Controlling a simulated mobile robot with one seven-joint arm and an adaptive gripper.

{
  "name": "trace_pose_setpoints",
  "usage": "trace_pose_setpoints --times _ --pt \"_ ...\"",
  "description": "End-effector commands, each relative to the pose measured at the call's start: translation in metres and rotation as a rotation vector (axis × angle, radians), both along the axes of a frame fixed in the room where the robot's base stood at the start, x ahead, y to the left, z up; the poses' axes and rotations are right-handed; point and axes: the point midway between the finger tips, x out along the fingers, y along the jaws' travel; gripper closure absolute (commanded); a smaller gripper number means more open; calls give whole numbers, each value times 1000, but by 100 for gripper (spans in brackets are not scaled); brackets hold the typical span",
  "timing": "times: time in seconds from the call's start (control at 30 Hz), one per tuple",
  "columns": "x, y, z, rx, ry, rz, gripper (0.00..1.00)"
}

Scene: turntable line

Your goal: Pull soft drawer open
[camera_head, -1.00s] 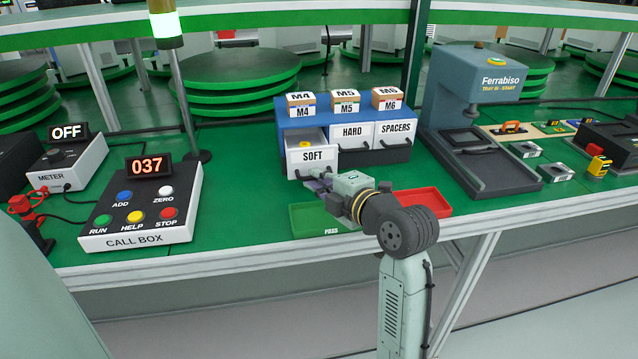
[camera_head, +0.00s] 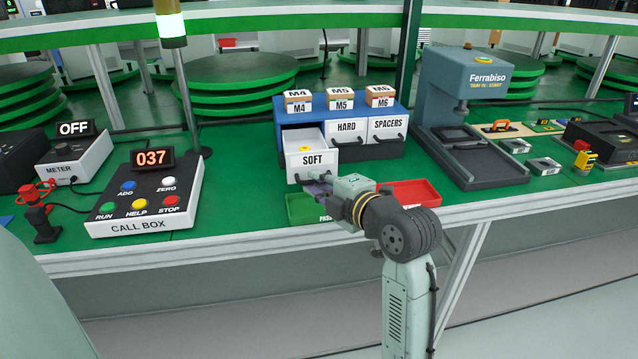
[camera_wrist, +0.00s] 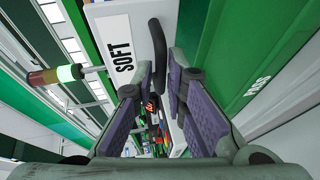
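The soft drawer (camera_head: 312,160) is a white drawer with a SOFT label, at the left of the blue cabinet (camera_head: 292,112). It stands partly pulled out, and a small yellow item shows inside. My gripper (camera_head: 316,183) is at the front of this drawer, low down by its handle. In the wrist view, the black handle (camera_wrist: 158,40) of the soft drawer (camera_wrist: 118,45) runs between the tips of my gripper (camera_wrist: 160,75). In the head view the gripper mostly hides the handle.
The HARD (camera_head: 347,130) and SPACERS (camera_head: 388,127) drawers are shut. A green PASS tray (camera_head: 303,212) lies just below my gripper, and a red tray (camera_head: 415,191) is to its right. The call box (camera_head: 145,205) stands left, the grey press (camera_head: 462,90) right.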

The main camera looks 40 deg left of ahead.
Motion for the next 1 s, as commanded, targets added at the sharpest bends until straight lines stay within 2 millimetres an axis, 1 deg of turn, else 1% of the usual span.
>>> trace_pose_setpoints --times 0.03,0.2,0.47,0.57,0.67,1.0 --pt "0 0 0 0 0 0 82" --pt "0 0 0 -1 -1 0 72" --pt "0 0 0 -2 -2 0 72" --pt "-2 -6 1 -1 -1 -1 72" --pt "-5 -19 4 0 -3 -4 72" --pt "-26 -85 18 -1 -2 -5 72"
